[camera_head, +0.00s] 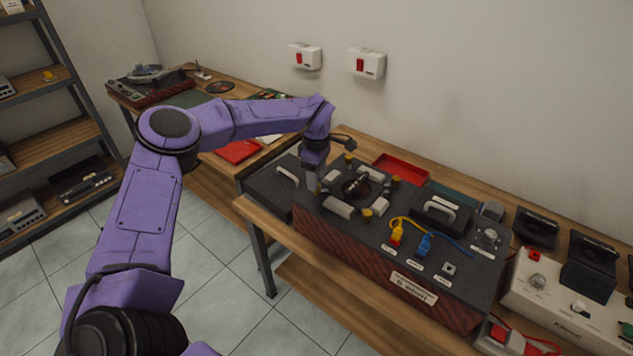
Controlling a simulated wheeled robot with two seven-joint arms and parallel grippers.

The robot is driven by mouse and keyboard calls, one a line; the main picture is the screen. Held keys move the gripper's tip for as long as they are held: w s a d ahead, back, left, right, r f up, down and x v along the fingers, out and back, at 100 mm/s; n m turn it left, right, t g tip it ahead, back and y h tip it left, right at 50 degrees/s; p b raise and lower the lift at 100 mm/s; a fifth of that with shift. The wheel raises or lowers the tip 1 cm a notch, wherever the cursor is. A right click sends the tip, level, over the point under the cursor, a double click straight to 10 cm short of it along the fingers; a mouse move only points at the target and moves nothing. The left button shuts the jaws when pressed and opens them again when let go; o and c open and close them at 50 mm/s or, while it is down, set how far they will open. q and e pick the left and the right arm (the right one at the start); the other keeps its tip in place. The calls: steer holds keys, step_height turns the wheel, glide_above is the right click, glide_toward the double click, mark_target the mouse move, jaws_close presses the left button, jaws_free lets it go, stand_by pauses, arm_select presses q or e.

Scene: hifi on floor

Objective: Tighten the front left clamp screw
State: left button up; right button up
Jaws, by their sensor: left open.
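The hi-fi unit (440,290) with a dark top and reddish wooden front stands on the bench. On its left part, a round dark mechanism (355,187) sits among pale blocks and brass-coloured clamp screws. I see one screw at the front right (367,215), one at the back right (396,181) and one at the back left (350,158). The front left screw is not clearly visible; my left gripper (313,184) covers that corner. This gripper is open and points down, low over the unit's left edge. Whether it touches anything I cannot tell. My right gripper is out of view.
Yellow and blue plugs (424,245) with cables and a black handled block (433,208) stand on the unit's right half. A red tray (400,169) lies behind. A dark handled case (270,184) is close on the left. More devices crowd the bench's right end.

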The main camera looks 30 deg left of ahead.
arm_select(q)
step_height(320, 180, up, 9)
steer(key=b, duration=0.1)
steer(key=shift+f+b, duration=0.2)
steer(key=shift+b, duration=0.1)
